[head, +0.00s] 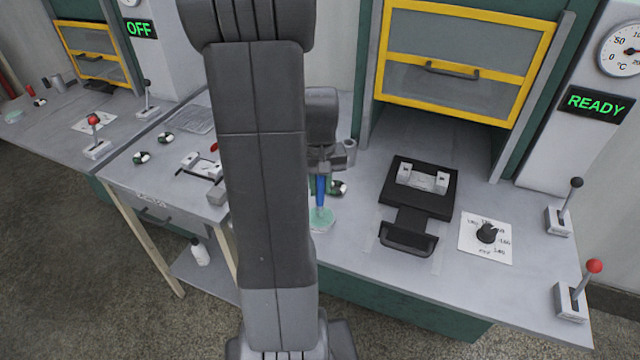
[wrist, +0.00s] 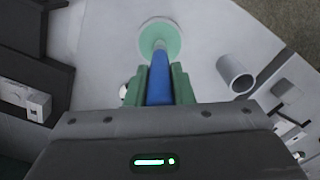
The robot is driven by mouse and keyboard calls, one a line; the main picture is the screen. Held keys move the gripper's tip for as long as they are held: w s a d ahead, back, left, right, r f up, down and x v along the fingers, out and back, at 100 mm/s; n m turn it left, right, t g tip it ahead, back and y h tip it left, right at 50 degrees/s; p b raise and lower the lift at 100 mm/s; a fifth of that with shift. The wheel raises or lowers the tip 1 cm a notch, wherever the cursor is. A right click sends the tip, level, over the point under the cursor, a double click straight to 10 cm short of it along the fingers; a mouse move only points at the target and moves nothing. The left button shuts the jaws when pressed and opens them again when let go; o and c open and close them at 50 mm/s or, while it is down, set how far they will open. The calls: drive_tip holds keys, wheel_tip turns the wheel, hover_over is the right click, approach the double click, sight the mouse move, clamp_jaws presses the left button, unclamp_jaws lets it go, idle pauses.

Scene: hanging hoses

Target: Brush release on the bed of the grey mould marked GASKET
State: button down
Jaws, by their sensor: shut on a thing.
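My gripper (head: 323,168) is shut on a brush with a blue handle (head: 320,189), which points downward. In the wrist view the blue handle (wrist: 159,80) sits between the green finger pads. The brush's tip is over or in a round pale-green dish (head: 323,222), also seen in the wrist view (wrist: 148,28); I cannot tell whether it touches. A light grey mould (head: 423,177) lies on a black sliding tray (head: 408,218) to the right of my gripper. Another light grey mould (head: 194,164) lies on the left table, partly hidden by my arm. No GASKET marking is legible.
A press with a yellow-framed guard (head: 464,65) stands behind the tray, its panel reading READY. A hollow grey cup (wrist: 237,73) stands near the dish. My arm blocks the middle view.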

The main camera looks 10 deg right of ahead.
drive_tip(key=shift+r+p, duration=2.4)
drive_tip(key=shift+r, duration=1)
